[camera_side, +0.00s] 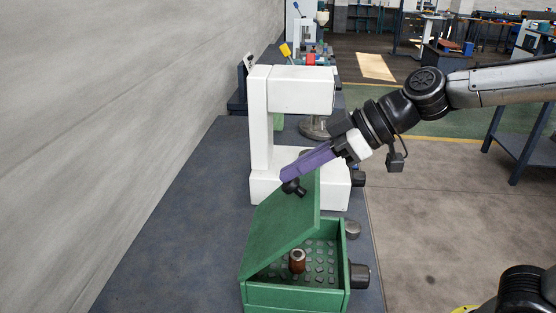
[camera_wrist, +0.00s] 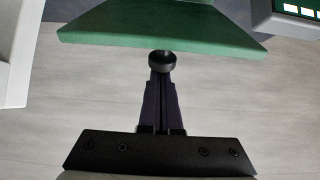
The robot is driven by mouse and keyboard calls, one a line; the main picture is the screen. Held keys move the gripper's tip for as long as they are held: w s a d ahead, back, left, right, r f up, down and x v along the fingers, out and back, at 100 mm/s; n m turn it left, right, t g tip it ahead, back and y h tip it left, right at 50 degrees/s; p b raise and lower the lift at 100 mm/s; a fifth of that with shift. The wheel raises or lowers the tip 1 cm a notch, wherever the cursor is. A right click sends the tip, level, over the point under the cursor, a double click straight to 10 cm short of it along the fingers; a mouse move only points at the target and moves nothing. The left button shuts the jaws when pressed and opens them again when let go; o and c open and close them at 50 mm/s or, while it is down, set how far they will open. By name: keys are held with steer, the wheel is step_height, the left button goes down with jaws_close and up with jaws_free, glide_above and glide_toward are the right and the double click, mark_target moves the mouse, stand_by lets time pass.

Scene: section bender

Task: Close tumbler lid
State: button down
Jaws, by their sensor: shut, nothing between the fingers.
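The tumbler is a green box (camera_side: 295,297) on the bench, with its green lid (camera_side: 279,222) raised and tilted open to the left. A brown cylindrical piece (camera_side: 297,261) stands inside among several small grey stones (camera_side: 322,262). A black knob (camera_side: 296,188) sits on the lid near its upper edge. My purple-fingered gripper (camera_side: 287,176) is shut and empty, with its tips at or just above the knob; I cannot tell whether they touch. In the wrist view the lid (camera_wrist: 160,28) is ahead, and the knob (camera_wrist: 161,60) is at the tips of my gripper (camera_wrist: 162,76).
A white machine (camera_side: 262,130) stands directly behind the box. A dark knob (camera_side: 359,276) sticks out from the box's right side. The grey bench (camera_side: 190,220) is clear to the left, up to the wall (camera_side: 120,100).

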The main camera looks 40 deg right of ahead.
steer(key=s+d+f, duration=0.5)
glide_above(344, 250)
step_height(344, 250, down, 6)
steer(key=shift+r, duration=0.1)
